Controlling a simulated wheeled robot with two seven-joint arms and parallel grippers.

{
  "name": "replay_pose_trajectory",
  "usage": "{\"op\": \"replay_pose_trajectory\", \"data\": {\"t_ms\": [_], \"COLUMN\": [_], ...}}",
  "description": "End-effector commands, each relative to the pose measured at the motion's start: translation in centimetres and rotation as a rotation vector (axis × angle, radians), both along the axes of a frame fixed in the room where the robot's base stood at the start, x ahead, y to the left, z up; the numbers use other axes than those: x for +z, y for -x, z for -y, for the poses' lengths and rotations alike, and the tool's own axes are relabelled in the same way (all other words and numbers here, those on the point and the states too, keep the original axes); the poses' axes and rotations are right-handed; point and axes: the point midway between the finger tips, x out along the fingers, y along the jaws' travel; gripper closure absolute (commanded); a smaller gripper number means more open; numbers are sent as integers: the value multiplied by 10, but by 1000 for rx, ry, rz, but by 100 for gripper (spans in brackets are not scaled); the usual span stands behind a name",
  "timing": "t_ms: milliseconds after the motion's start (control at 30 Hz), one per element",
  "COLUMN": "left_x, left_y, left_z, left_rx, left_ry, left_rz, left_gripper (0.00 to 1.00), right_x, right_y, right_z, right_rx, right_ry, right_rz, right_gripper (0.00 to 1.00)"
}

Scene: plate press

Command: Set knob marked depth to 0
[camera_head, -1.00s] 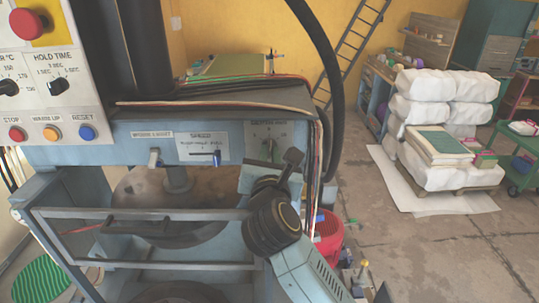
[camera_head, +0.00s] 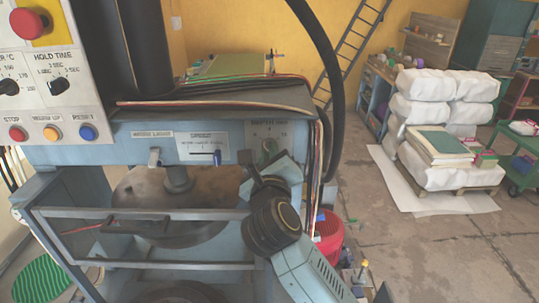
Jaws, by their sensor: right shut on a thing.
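The small print on the plate is too blurred to read, so the exact setting cannot be told. My right gripper (camera_head: 268,159) reaches up from below and is shut on the knob. Its body hides the lower part of the knob and dial. My left gripper is not in view.
A control panel (camera_head: 50,95) with a red stop button (camera_head: 26,22) stands at the left. The press guard rail (camera_head: 140,213) runs below.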

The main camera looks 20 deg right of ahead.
Motion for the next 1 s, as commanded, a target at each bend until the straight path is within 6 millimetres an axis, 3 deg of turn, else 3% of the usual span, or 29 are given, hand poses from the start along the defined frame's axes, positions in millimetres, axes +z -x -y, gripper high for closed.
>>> {"op": "replay_pose_trajectory", "data": {"t_ms": [367,933,967,1000], "left_x": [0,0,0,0], "left_y": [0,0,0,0], "left_z": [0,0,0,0], "left_rx": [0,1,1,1], "left_ry": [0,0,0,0], "left_rz": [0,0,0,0], "left_gripper": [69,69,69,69], "right_x": [-1,-1,-1,-1], "right_y": [0,0,0,0], "right_z": [0,0,0,0], "right_rx": [-1,-1,-1,0], "right_ry": [164,194,193,193], "right_rz": [-49,-58,-58,-57], "right_gripper": [100,100,86,80]}}
